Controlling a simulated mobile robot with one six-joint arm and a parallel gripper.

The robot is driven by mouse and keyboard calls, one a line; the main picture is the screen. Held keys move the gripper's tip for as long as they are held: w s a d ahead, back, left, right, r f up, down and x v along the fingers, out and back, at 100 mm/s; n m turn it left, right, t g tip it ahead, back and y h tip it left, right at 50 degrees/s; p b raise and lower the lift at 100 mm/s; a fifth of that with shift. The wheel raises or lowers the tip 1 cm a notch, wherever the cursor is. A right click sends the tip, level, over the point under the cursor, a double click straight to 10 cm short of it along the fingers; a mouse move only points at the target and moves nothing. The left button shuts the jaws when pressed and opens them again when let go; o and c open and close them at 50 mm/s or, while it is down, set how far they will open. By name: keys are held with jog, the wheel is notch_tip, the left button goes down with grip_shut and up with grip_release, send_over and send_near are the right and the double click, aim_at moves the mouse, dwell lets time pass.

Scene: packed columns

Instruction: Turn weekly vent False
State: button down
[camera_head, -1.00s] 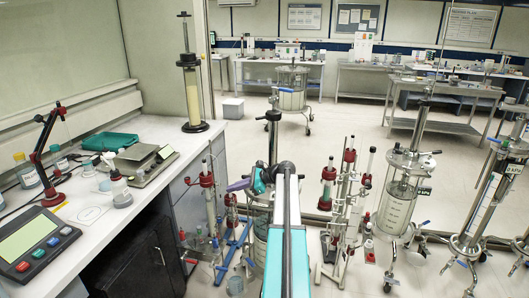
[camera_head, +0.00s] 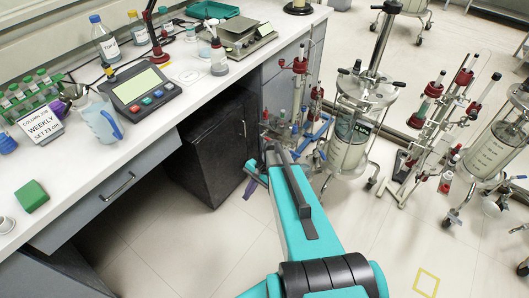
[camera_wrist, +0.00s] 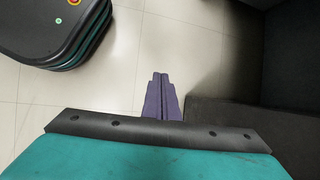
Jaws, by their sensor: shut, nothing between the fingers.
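A white placard (camera_head: 42,124) on the bench at the left reads "WEEKLY" with a setting line that I cannot read with certainty. No part in view is clearly marked as the weekly vent. A large clear column (camera_head: 350,138) with a metal top and rod stands on the floor right of the bench. My gripper (camera_head: 250,188) is low in front of the dark cabinet, away from the columns and the placard. In the wrist view its purple fingers (camera_wrist: 161,82) are together and empty above the floor tiles.
The bench holds a balance-like keypad device (camera_head: 140,88), a blue-handled jug (camera_head: 100,117), a green block (camera_head: 33,196) and a rack of green-capped vials (camera_head: 30,92). A black cabinet (camera_head: 215,138) stands under it. Red-clamped stands (camera_head: 440,125) crowd the right. The front floor is clear.

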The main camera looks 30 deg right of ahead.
jog(key=s+a+f+n+g+h, duration=0.2)
jog(key=s+a+f+n, duration=0.1)
jog(key=s, duration=0.5)
jog(key=s+a+f+n+g+h, duration=0.2)
jog(key=s+a+n, duration=0.2)
jog(key=s, duration=0.5)
jog(key=s+a+f+n+g+h, duration=0.1)
jog(key=s+a+f+n+h, duration=0.1)
jog(key=s+n, duration=0.4)
jog(key=s+a+f, duration=0.1)
jog(key=s+a, duration=0.1)
jog(key=s, duration=0.1)
jog(key=shift+s+a+f+g, duration=0.2)
jog(key=shift+s+f+g, duration=0.1)
jog(key=shift+g, duration=0.1)
jog(key=shift+a, duration=0.15)
